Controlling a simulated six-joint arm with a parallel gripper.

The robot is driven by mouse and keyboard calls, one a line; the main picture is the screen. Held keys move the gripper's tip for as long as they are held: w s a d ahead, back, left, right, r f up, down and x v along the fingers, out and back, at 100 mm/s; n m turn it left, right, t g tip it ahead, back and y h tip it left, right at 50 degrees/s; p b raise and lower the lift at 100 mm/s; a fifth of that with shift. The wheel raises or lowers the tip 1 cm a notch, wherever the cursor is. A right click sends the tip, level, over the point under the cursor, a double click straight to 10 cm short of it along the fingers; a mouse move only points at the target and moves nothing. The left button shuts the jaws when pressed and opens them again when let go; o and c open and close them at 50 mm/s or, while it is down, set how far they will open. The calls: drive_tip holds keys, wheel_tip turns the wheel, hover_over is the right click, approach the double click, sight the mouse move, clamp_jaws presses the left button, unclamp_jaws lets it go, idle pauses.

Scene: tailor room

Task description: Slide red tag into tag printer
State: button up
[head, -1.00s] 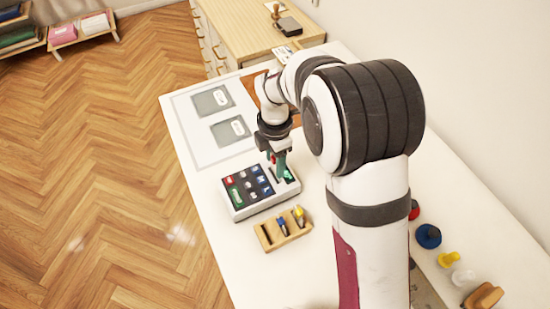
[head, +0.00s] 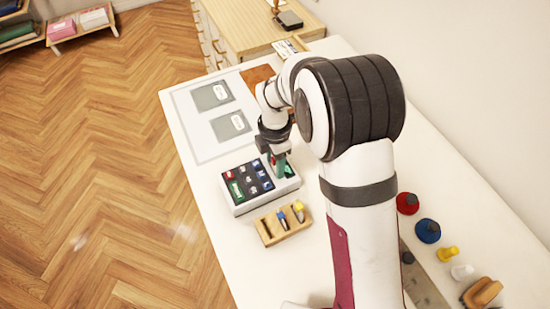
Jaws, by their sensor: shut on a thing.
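The tag printer (head: 239,207) is a pale box on the white table, with a dark top panel of small coloured keys and a green-lit patch at its right end. My gripper (head: 280,169) points down over that right end, close to the printer's top. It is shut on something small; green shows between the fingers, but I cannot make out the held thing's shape. I cannot tell whether it touches the printer. No red tag can be told apart for sure; small red marks on the panel look like keys.
A wooden holder (head: 267,236) with several small coloured items stands just in front of the printer. Two grey-green pads (head: 212,96) lie in an outlined area at the back left. Red (head: 407,203), blue (head: 428,231) and yellow (head: 448,254) pieces stand right of my arm.

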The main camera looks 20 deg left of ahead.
drive_tip(key=shift+f, duration=0.15)
drive_tip(key=o, duration=1.4)
drive_tip(key=shift+c, duration=0.2)
wheel_tip(320, 180, up, 16)
drive_tip(key=shift+f, duration=0.15)
drive_tip(key=shift+d, duration=0.1)
